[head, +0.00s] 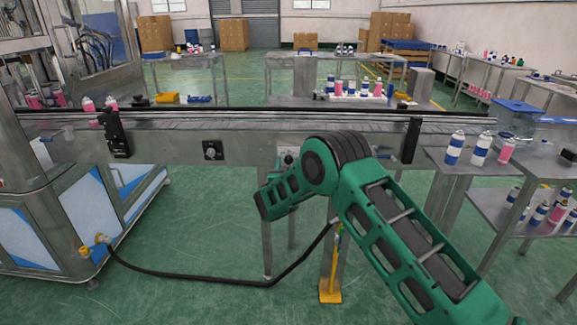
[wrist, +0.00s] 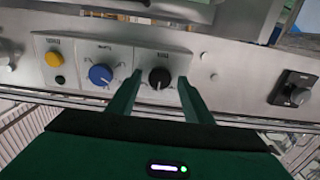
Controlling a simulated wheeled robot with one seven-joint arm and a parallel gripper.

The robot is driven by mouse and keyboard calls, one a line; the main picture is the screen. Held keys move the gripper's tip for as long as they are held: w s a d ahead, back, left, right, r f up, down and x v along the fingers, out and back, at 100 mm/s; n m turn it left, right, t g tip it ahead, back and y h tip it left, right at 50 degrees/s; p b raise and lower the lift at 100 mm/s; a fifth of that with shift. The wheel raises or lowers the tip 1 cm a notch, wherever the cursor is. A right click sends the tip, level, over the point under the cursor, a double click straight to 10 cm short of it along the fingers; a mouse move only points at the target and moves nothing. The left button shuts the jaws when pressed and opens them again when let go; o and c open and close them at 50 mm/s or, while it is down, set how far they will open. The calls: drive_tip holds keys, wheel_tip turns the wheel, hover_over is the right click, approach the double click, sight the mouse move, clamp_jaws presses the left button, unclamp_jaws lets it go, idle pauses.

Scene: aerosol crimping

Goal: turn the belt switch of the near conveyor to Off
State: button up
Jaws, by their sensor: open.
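The near conveyor (head: 180,144) runs across the head view. Its front rail carries a dark switch box with a round knob (head: 212,150), which also shows at the right of the wrist view (wrist: 293,89). A grey panel (head: 289,153) sits further right on the rail, partly hidden by my arm. In the wrist view, the panel has a black knob (wrist: 159,77), a blue knob (wrist: 101,75) and a yellow button (wrist: 54,60). My gripper (wrist: 160,84) is open, its fingers either side of the black knob; contact cannot be told. Labels and knob settings are unreadable.
A yellow-based stand (head: 330,292) and a black hose (head: 200,281) are under the conveyor. A table with spray cans (head: 455,149) stands at the right, and a glass-sided machine (head: 95,40) at the left. Green floor is open in front.

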drive_tip(key=shift+c, duration=0.7)
drive_tip(key=c, duration=0.9)
drive_tip(key=n, duration=0.5)
drive_tip(key=shift+s+a+n, duration=0.1)
drive_tip(key=shift+a+n, duration=0.05)
drive_tip(key=shift+n, duration=0.15)
drive_tip(key=shift+f+n, duration=0.15)
drive_tip(key=shift+n, duration=2.05)
drive_tip(key=shift+a, duration=0.1)
